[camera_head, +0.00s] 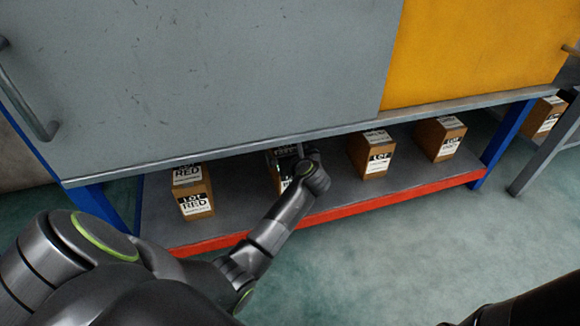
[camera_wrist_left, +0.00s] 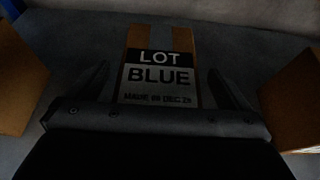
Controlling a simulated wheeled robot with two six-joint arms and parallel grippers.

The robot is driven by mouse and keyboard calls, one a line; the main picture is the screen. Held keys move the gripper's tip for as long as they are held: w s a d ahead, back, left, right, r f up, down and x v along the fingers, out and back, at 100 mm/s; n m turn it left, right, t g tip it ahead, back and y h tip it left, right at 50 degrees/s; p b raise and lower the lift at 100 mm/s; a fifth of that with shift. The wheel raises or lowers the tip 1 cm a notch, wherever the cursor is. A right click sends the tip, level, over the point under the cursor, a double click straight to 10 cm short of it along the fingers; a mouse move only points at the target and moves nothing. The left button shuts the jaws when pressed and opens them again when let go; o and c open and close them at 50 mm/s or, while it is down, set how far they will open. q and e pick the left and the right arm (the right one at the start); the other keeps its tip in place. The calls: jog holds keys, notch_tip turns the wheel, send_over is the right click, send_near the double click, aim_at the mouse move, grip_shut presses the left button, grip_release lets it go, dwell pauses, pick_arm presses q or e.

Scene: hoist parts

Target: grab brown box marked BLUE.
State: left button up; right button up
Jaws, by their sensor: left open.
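The brown box marked BLUE (camera_wrist_left: 160,75) stands in the middle of the left wrist view, its white label reading LOT BLUE. My left gripper (camera_wrist_left: 160,85) is open, with one finger on each side of the box and the label between them; I cannot tell whether either finger touches it. In the head view the same box (camera_head: 274,171) is the second from the left on the lower shelf, mostly hidden behind my left gripper (camera_head: 296,166). My right gripper is not in view.
The lower shelf (camera_head: 330,187) has a red front edge and sits under a grey and yellow cabinet (camera_head: 230,70). A box marked RED (camera_head: 193,192) stands to the left. Two more brown boxes (camera_head: 371,155) (camera_head: 440,139) stand to the right. Green floor lies in front.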

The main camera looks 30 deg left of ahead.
pick_arm(q)
jog(key=shift+b+x, duration=0.35)
jog(key=shift+x, duration=0.8)
jog(key=shift+s, duration=0.1)
jog(key=c, duration=1.8)
jog(key=shift+r, duration=0.2)
jog(key=shift+c, duration=0.8)
jog(key=shift+r, duration=0.1)
